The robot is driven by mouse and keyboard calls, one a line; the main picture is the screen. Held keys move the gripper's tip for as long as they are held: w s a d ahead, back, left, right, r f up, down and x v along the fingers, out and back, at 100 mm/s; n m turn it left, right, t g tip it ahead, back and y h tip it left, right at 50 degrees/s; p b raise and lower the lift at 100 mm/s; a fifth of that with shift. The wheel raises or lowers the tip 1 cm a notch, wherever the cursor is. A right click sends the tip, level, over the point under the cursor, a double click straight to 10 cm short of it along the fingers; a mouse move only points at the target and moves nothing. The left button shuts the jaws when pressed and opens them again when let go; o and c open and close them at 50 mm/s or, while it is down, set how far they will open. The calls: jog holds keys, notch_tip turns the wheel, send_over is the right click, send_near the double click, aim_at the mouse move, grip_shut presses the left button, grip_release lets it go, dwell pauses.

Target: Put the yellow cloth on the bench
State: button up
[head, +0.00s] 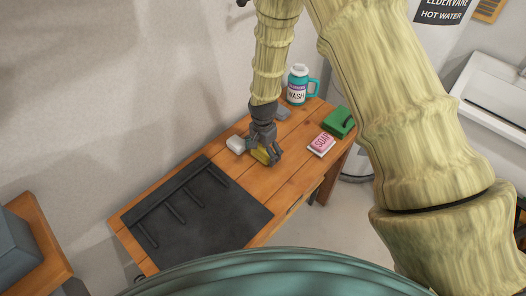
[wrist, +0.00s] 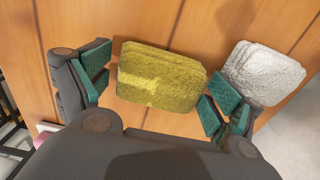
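The yellow cloth (head: 261,156) is a folded pad lying on the wooden bench (head: 290,185), partly hidden by my gripper in the head view. In the wrist view the yellow cloth (wrist: 160,77) lies flat between my fingers. My gripper (head: 266,152) points down just over it. In the wrist view my gripper (wrist: 158,82) is open, with a clear gap between the left finger and the cloth. The right finger pads are close to the cloth's right edge; I cannot tell whether they touch it.
A white folded pad (head: 236,144) lies close to the left of my gripper. A soap box (head: 321,144), a green object (head: 339,122) and a wash jug (head: 297,86) stand right and behind. A black ridged mat (head: 205,220) covers the bench's near end. A wall borders the left.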

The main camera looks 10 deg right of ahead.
aim_at(263, 150)
jog(key=shift+r, duration=0.1)
notch_tip(263, 150, up, 12)
jog(key=b, duration=0.2)
dwell(0.8)
jog(key=shift+r, duration=0.1)
